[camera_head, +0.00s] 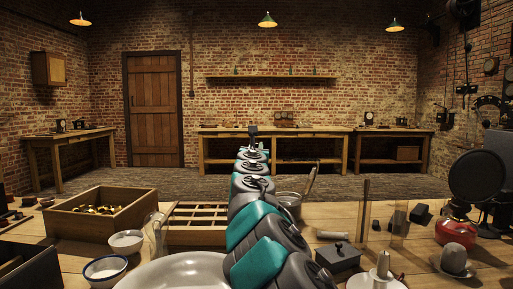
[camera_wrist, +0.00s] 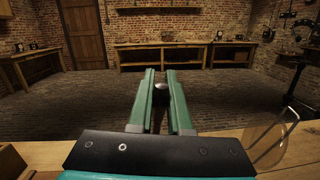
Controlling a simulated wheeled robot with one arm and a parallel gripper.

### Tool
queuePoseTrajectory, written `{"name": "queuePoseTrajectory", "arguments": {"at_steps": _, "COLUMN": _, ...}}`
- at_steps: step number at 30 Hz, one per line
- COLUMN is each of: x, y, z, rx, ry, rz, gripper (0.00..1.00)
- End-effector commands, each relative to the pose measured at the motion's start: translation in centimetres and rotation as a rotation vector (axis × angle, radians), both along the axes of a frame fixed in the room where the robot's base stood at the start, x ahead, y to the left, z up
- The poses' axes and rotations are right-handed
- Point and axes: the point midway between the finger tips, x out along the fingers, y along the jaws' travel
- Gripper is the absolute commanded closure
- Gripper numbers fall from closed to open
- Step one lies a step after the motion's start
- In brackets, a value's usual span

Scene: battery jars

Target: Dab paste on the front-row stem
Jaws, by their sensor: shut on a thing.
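My gripper (camera_wrist: 160,74) points out over the far side of the bench, with its two green fingers around a small dark thing with a pale rounded top (camera_wrist: 161,86). What this held thing is I cannot tell; its lower part is in shadow between the fingers. In the head view my gripper (camera_head: 252,131) is small and far off, beyond my arm. A metal pot (camera_head: 290,199) with a stick leaning out stands right of my arm; its contents are hidden. A slatted wooden rack (camera_head: 197,238) lies left of my arm, partly hidden. I cannot make out a stem or paste for certain.
A wooden box (camera_head: 101,222) of brass pieces and two bowls, one white (camera_head: 127,241) and one blue-rimmed (camera_head: 105,268), stand left. Air around my gripper is clear.

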Motion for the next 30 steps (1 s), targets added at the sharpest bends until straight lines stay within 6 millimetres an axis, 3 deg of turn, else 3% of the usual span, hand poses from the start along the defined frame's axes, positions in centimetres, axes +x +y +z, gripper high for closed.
{"name": "queuePoseTrajectory", "arguments": {"at_steps": 10, "x": 0.0, "y": 0.1, "z": 0.2, "rx": 0.001, "ry": 0.0, "rz": 0.001, "gripper": 1.0}}
{"name": "queuePoseTrajectory", "arguments": {"at_steps": 30, "x": -0.1, "y": 0.2, "z": 3.8, "rx": 0.003, "ry": -0.001, "rz": 0.002, "gripper": 1.0}}
